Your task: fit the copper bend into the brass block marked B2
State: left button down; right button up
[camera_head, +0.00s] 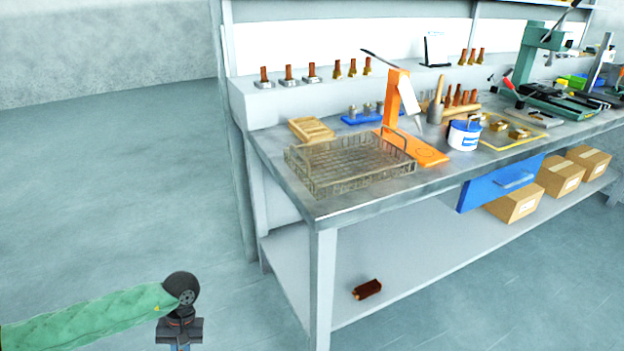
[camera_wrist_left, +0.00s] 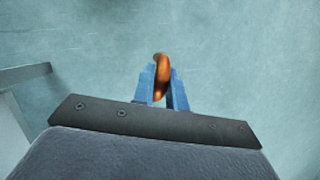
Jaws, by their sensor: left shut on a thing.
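My left gripper (camera_wrist_left: 163,88) is shut on the copper bend (camera_wrist_left: 161,72), a curved, shiny copper piece between the two blue fingers in the left wrist view. Its far end sticks out past the fingertips. In the head view my left arm comes in at the lower left, over the floor and away from the bench; the fingers there are cut off by the bottom edge and the bend is hidden. Small brass blocks (camera_head: 519,132) sit on a yellow-edged tray on the bench at right. I cannot read any marks, so I cannot tell which is B2. My right gripper is out of view.
The steel bench (camera_head: 345,206) holds a wire basket (camera_head: 345,186), an orange press (camera_head: 398,100), a white-and-blue tub (camera_head: 464,135) and a green machine (camera_head: 540,70). Cardboard boxes (camera_head: 514,204) and a dark red-brown piece (camera_head: 367,289) lie on the lower shelf. The floor at left is clear.

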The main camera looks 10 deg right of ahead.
aim_at(520, 135)
jog(key=l+u, duration=0.15)
jog(key=l, duration=0.3)
jog(key=l+u, duration=0.2)
jog(key=l, duration=0.3)
jog(key=k+l+u, duration=0.15)
jog(key=l, duration=0.25)
jog(key=k+l+u, duration=0.15)
jog(key=l, duration=0.3)
jog(key=k+l+u, duration=0.2)
jog(key=l, duration=0.25)
jog(key=i+l, duration=0.05)
jog(key=i, duration=0.05)
